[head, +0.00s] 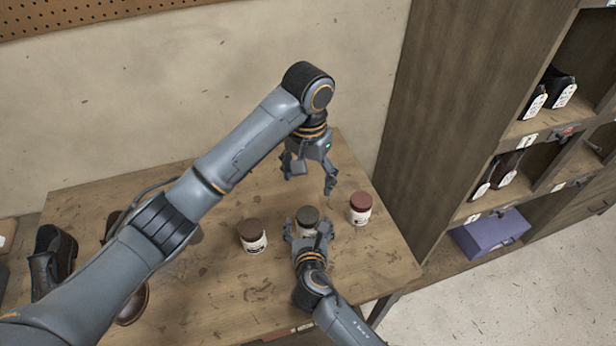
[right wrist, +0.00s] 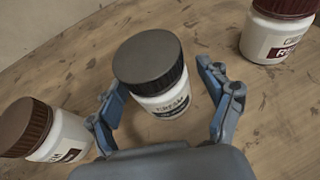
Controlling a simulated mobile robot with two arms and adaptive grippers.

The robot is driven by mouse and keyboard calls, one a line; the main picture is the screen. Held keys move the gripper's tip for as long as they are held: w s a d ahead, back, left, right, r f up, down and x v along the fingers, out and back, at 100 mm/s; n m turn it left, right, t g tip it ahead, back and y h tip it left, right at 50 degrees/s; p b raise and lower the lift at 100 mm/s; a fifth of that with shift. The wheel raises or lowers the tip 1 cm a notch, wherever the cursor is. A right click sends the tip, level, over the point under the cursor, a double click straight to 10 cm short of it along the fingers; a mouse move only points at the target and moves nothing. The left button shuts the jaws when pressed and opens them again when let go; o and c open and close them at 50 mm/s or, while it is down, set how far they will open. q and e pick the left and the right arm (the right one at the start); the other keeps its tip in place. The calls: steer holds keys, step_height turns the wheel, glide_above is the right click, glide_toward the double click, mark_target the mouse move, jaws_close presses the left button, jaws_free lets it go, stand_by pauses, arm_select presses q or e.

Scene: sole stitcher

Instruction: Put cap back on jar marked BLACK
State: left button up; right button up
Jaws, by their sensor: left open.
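A white jar with a dark grey-black cap (right wrist: 148,62) stands on the bench. The cap sits on top of it, and it also shows in the head view (head: 307,215). Its dark label (right wrist: 170,106) is too blurred to read surely. My right gripper (head: 308,232) is open, with its fingers around this jar and a gap on each side in the right wrist view. My left gripper (head: 309,177) is open and empty, above the bench behind the jars. No loose cap shows.
A brown-capped jar (head: 252,236) stands left of the middle jar, and a red-brown-capped jar (head: 360,208) stands to its right. Dark shoes (head: 52,262) lie at the bench's left. A shelf unit (head: 470,110) stands at the right. The bench's front right (head: 385,262) is clear.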

steer(key=shift+s, duration=0.15)
steer(key=v, duration=1.1)
steer(key=shift+s+d+r, duration=0.1)
steer(key=shift+s+r, duration=0.05)
steer(key=shift+s, duration=0.25)
